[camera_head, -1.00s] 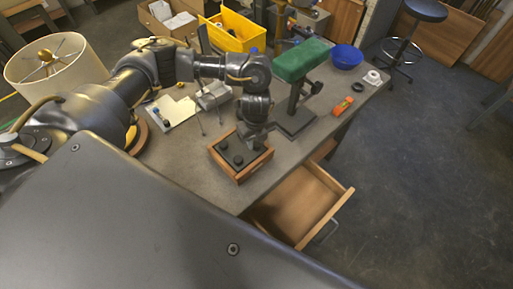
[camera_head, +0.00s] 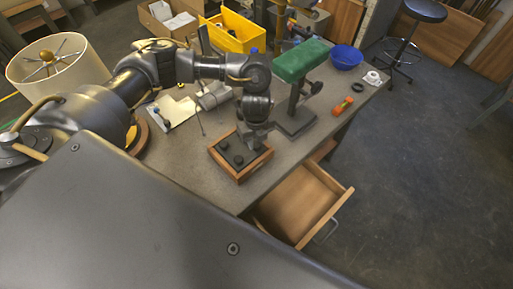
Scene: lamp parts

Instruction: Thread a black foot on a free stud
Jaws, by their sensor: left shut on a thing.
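A small wooden tray (camera_head: 262,163) with a dark inside sits near the table's front edge. Several small black feet (camera_head: 238,160) stand upright in it. My left gripper (camera_head: 251,146) points down into the back right part of the tray. It is shut on a black foot, which the fingers and their dark colour mostly hide. I cannot tell whether that foot still touches the tray floor. A free stud cannot be made out in this view. My right gripper is not in view.
An open drawer (camera_head: 303,207) juts out below the table front. A cream lampshade (camera_head: 58,62), a yellow bin (camera_head: 236,32), a blue bowl (camera_head: 346,57) and an orange object (camera_head: 343,106) are around.

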